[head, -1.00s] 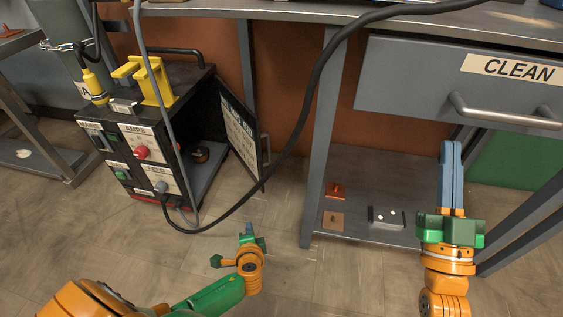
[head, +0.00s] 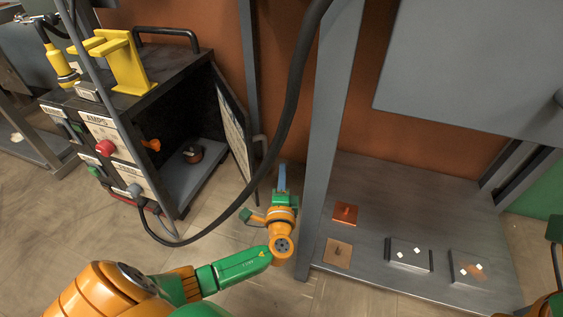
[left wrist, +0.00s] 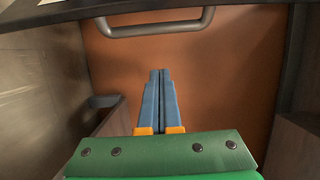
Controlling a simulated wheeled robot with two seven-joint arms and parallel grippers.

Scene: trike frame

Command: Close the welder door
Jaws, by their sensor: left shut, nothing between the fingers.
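The welder (head: 125,115) is a black cabinet at the left in the head view, with AMPS controls on its front. Its side door (head: 235,135) stands open at the right of the cabinet, showing the dark inside. A grey bar handle (head: 260,150) sits on the door's outer edge. My left gripper (head: 282,178) is shut and empty, just right of and below that handle, apart from the door as far as I can tell. Its blue fingers (left wrist: 158,100) lie together in the left wrist view, with a grey bar handle (left wrist: 160,26) above them.
A grey table leg (head: 330,140) stands just right of my left gripper. A low shelf (head: 390,205) holds copper and dark plates. A thick black cable (head: 285,120) hangs between the cabinet and the leg. Floor is free in front of the welder.

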